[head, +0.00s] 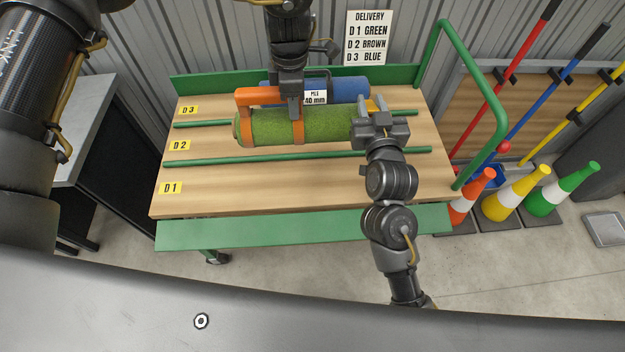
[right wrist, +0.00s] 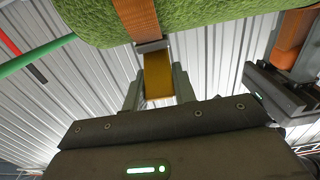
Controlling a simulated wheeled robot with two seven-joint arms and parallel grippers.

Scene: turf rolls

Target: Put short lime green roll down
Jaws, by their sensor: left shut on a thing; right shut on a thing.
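The lime green roll (head: 270,128) lies crosswise over the slatted table, in front of the blue roll, with orange straps around it. In the head view it covers part of the D2 lane; I cannot tell whether it touches the boards. My left gripper (head: 296,108) comes down from above and is shut on the roll's orange strap handle. My right gripper (head: 368,112) is shut at the roll's right end. In the right wrist view, my right gripper (right wrist: 160,85) holds a yellow tab (right wrist: 158,75) below an orange strap on the green roll (right wrist: 210,15).
The blue roll (head: 350,90) lies behind, in the D3 lane. Green rails (head: 200,159) divide the table (head: 200,180) into lanes; D1 in front is empty. A delivery sign (head: 368,38) hangs behind. A green side rail (head: 500,90) and cones (head: 530,185) stand at the right.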

